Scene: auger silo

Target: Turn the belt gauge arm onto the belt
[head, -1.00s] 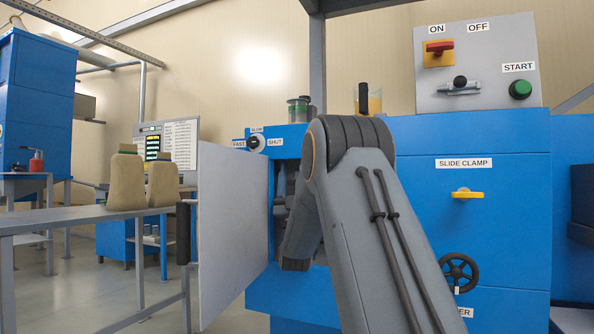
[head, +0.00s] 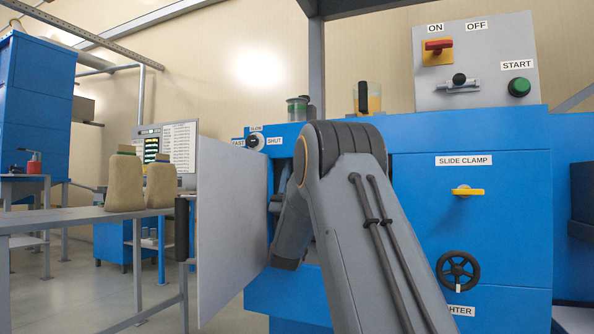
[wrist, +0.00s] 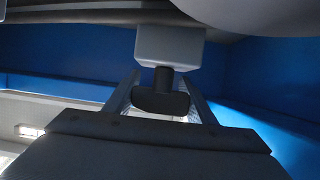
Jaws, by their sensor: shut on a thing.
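In the wrist view, a dark T-shaped handle (wrist: 161,98) hangs below a pale grey block (wrist: 169,47). It looks like part of the belt gauge arm, but the rest of that arm cannot be made out. My gripper (wrist: 163,84) has one finger on each side of the handle and is shut on it. The belt cannot be told apart. In the head view, my own arm reaches into an opening in the blue machine (head: 410,135) and hides the gripper and the gauge.
An open grey door panel (head: 232,230) stands just left of my arm. Blue walls (wrist: 70,60) enclose the gripper. The slide clamp handle (head: 468,191) and a black handwheel (head: 458,271) sit to the right. A bench (head: 75,227) with sacks is at left.

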